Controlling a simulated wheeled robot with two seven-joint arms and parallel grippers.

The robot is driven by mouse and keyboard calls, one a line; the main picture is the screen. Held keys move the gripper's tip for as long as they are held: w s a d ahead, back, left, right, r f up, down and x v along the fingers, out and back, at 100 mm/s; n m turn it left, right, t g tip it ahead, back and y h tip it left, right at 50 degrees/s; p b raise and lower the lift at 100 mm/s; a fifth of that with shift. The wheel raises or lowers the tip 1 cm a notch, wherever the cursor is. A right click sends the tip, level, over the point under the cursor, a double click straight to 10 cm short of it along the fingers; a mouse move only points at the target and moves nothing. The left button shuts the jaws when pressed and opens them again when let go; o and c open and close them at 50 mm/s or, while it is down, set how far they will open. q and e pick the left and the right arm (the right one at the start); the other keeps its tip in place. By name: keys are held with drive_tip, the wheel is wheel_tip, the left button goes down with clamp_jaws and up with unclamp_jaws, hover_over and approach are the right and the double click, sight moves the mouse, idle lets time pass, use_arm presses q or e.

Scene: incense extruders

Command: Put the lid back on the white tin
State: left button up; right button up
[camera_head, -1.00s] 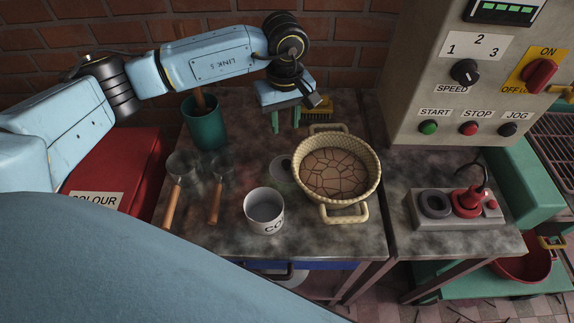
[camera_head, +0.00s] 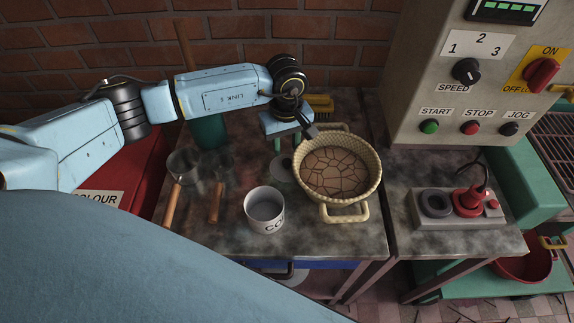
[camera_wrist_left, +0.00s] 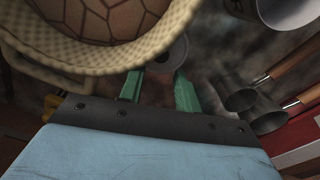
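The white tin (camera_head: 265,212) stands upright and uncovered on the grey worktable, its dark lettering facing front. Its rim also shows in the left wrist view (camera_wrist_left: 290,12). A round grey disc, apparently the lid (camera_head: 281,172), lies flat on the table behind the tin, partly covered by the basket's left side. In the left wrist view the lid (camera_wrist_left: 172,52) shows just past my fingertips, beside the basket wall. My left gripper (camera_head: 287,144) is open, its green fingers apart and pointing down behind the lid. Nothing shows between the fingers (camera_wrist_left: 158,82). My right gripper is not in view.
A woven basket (camera_head: 358,158) with a cracked brown filling stands close right of the lid. Wooden-handled scoops (camera_head: 216,200) lie left of the tin. A green pot (camera_head: 208,132) stands behind them. A brush (camera_head: 320,104) lies near the wall. The control cabinet (camera_head: 445,80) rises at right.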

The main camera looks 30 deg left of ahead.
sight(287, 161)
use_arm(q)
drive_tip(key=f, duration=0.5)
drive_tip(key=shift+s+d+f, duration=0.1)
drive_tip(key=shift+s+d, duration=0.05)
drive_tip(key=shift+d, duration=0.05)
clamp_jaws()
